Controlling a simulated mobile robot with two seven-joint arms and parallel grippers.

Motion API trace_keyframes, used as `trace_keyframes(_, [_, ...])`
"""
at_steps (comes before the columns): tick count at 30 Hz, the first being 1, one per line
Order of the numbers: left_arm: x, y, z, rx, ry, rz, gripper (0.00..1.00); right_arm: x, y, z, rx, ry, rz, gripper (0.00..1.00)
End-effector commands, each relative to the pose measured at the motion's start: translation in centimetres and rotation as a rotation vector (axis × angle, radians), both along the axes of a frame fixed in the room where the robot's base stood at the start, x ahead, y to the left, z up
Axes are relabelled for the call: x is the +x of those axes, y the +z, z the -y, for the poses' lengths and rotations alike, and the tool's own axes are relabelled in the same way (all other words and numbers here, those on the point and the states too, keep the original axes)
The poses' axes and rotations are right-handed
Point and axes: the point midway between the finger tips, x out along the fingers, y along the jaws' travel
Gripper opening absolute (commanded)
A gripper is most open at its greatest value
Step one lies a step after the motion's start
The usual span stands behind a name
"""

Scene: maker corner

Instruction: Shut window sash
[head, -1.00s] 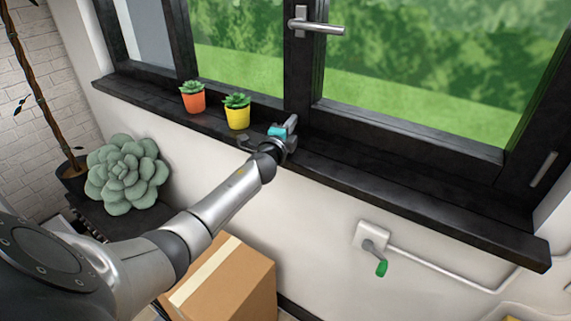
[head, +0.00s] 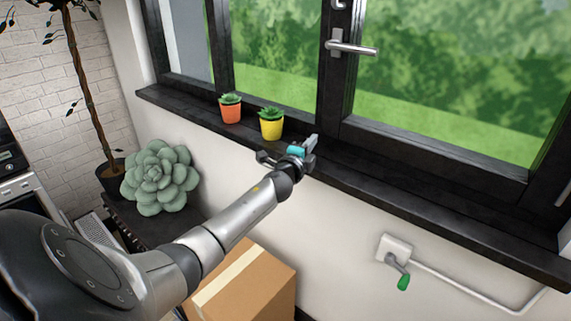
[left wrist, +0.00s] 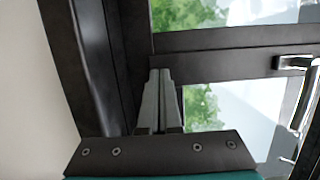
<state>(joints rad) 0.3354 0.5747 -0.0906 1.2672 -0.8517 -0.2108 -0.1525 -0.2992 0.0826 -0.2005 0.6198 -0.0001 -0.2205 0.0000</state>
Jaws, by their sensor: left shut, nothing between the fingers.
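The window sash (head: 432,151) is the dark-framed glazed panel at the right in the head view. Its silver lever handle (head: 350,46) sticks out to the right; the handle also shows at the right edge of the left wrist view (left wrist: 296,62). I cannot tell how far the sash stands from its frame. My left gripper (head: 312,141) is above the dark sill, right of the yellow pot and below the handle. In the left wrist view its fingers (left wrist: 161,74) are together and empty, in front of dark frame bars; contact is unclear. My right gripper is not in view.
An orange pot (head: 231,112) and a yellow pot (head: 271,127) with small plants stand on the sill (head: 400,200), left of my gripper. A cardboard box (head: 255,290) and a large succulent (head: 158,178) stand lower left.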

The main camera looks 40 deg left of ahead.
Motion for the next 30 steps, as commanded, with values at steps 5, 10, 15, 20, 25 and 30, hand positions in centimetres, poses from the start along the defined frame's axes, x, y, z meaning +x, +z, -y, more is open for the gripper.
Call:
trace_keyframes(5, [-2.5, -0.1, 0.2, 0.001, -0.001, -0.003, 0.0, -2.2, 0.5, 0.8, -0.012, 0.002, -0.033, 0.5])
trace_keyframes(10, [-4.8, -0.2, 0.4, 0.001, -0.002, -0.004, 0.0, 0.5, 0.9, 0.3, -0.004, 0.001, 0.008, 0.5])
trace_keyframes(15, [-6.9, -0.2, 0.5, -0.001, -0.002, -0.005, 0.0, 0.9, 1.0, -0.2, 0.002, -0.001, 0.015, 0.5])
trace_keyframes(20, [-8.3, -0.3, 0.5, -0.001, -0.001, -0.005, 0.0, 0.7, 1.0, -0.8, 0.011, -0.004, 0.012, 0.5])
trace_keyframes(25, [-9.0, -0.2, 0.6, -0.001, -0.001, -0.003, 0.0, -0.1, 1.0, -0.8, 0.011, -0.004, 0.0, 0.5])
trace_keyframes(30, [-9.1, -0.2, 0.6, -0.001, -0.001, -0.003, 0.0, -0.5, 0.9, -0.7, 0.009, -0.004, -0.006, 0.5])
